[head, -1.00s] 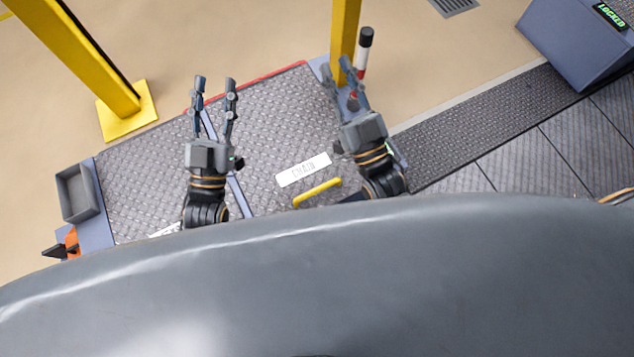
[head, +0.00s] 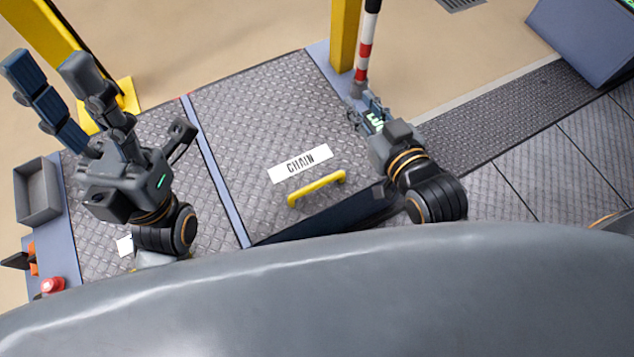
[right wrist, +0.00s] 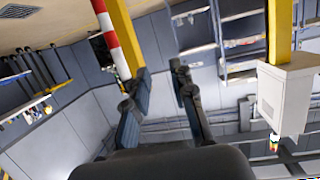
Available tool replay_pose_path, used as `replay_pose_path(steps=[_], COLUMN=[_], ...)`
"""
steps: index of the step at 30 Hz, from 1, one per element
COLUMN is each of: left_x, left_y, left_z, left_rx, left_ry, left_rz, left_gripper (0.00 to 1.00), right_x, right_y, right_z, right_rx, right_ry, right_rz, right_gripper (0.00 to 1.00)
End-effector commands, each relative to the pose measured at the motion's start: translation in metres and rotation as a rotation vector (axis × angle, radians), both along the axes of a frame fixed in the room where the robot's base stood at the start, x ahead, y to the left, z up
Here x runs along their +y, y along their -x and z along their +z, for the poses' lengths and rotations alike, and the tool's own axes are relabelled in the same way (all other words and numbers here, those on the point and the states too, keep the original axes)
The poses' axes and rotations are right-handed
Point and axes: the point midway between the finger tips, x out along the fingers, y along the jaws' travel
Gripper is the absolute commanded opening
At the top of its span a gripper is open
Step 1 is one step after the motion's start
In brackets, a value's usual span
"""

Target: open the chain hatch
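The chain hatch (head: 255,120) is a grey tread-plate panel with a white CHAIN label (head: 300,163) and a yellow handle (head: 316,188) near its close edge. A dark band shows along that edge; I cannot tell for sure how far the panel is raised. My right gripper (head: 369,108) is beyond the handle, at the hatch's right side, apart from the handle. In the right wrist view its two fingers (right wrist: 160,72) are spread with nothing between them. My left gripper (head: 50,68) is open and empty, high over the left side, away from the handle.
A red-and-white striped post (head: 366,50) stands beside a yellow post (head: 343,35) behind my right gripper. Another yellow post (head: 45,35) is at the far left. A grey tray (head: 37,190) and a red button (head: 53,285) lie at left. Tread-plate floor extends right.

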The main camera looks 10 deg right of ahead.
Motion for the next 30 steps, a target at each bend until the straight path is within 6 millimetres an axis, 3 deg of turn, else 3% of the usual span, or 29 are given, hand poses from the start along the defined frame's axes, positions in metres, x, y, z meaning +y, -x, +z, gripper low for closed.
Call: replay_pose_path(steps=[1, 3, 7, 10, 13, 18, 22, 26, 30], left_x=[0.000, 0.000, 0.000, 0.000, 0.000, 0.000, 0.000, 0.000, 0.000], left_y=[0.000, 0.000, -0.001, -0.001, -0.001, -0.001, -0.001, -0.001, -0.001], left_z=[0.000, 0.000, 0.000, -0.001, 0.000, 0.000, 0.000, 0.000, 0.000], left_rx=[0.001, 0.001, 0.002, 0.002, 0.002, 0.002, 0.002, 0.002, 0.002], left_ry=[0.000, 0.000, -0.001, -0.001, -0.001, -0.001, -0.001, -0.001, -0.001], left_rz=[0.000, 0.000, 0.000, 0.000, 0.000, 0.000, 0.000, 0.000, 0.000], left_gripper=[0.40, 0.40, 0.40, 0.40, 0.40, 0.40, 0.40, 0.40, 0.40], right_x=[-0.005, -0.012, -0.017, -0.007, 0.010, 0.029, 0.030, 0.016, -0.009], right_y=[0.010, 0.029, 0.075, 0.118, 0.143, 0.160, 0.155, 0.131, 0.095], right_z=[-0.029, -0.066, -0.130, -0.179, -0.207, -0.228, -0.227, -0.213, -0.193], right_rx=[0.129, 0.307, 0.635, 0.916, 1.098, 1.316, 1.457, 1.560, 1.606], right_ry=[0.027, 0.058, 0.086, 0.060, -0.022, -0.230, -0.463, -0.736, -1.009], right_rz=[-0.005, -0.006, 0.024, 0.121, 0.240, 0.398, 0.460, 0.458, 0.415], right_gripper=[0.24, 0.24, 0.24, 0.24, 0.24, 0.24, 0.24, 0.24, 0.24])
